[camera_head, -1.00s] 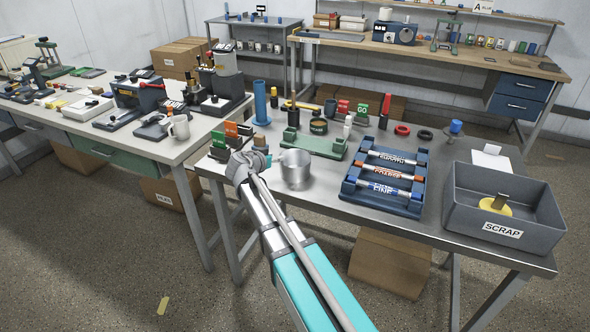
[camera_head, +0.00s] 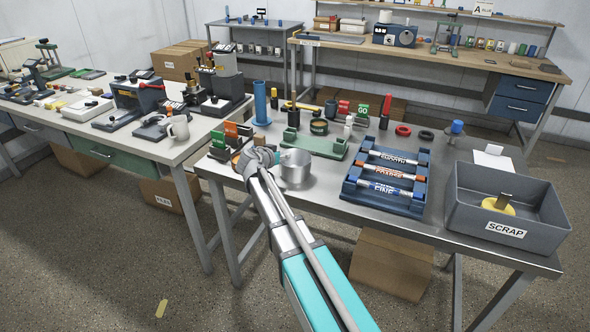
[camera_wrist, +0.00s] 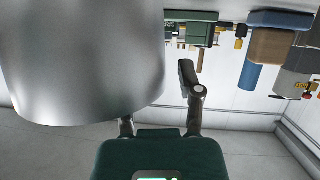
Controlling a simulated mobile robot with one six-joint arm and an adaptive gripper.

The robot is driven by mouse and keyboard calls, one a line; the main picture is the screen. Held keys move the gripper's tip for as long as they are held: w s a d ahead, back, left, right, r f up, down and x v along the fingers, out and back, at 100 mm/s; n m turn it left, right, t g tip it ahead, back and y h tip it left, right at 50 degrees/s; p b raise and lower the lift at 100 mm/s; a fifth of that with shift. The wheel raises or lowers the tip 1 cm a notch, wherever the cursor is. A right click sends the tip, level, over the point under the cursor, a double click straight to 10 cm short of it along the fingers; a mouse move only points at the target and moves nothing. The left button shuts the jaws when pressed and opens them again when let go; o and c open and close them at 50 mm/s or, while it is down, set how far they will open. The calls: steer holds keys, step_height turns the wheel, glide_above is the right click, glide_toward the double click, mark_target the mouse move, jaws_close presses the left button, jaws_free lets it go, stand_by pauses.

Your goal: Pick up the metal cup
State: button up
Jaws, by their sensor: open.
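The metal cup (camera_head: 296,169), a plain silver cylinder, stands upright near the front edge of the middle table. In the wrist view the cup (camera_wrist: 80,60) is large and close at the upper left. My gripper (camera_head: 259,158) is at the cup's left side in the head view, with little or no gap between them; I cannot tell whether they touch. In the wrist view my gripper (camera_wrist: 160,82) is open, with one finger in plain sight right of the cup. The other finger is mostly hidden behind the cup. Nothing is visibly held.
Green and orange card holders (camera_head: 230,137) stand behind my gripper. A green stand (camera_head: 315,146) is behind the cup. A blue rack (camera_head: 386,184) of rollers is to its right, then a grey scrap bin (camera_head: 506,213). A pale mug (camera_head: 178,128) stands on the left table.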

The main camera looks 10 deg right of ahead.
jaws_close()
steer(key=shift+r, duration=0.25)
stand_by(0.5)
steer(key=shift+r+p, duration=0.75)
steer(key=shift+p, duration=0.25)
steer(key=s+r+p, duration=1.1)
steer(key=s, duration=0.3)
steer(key=shift+d, duration=0.35)
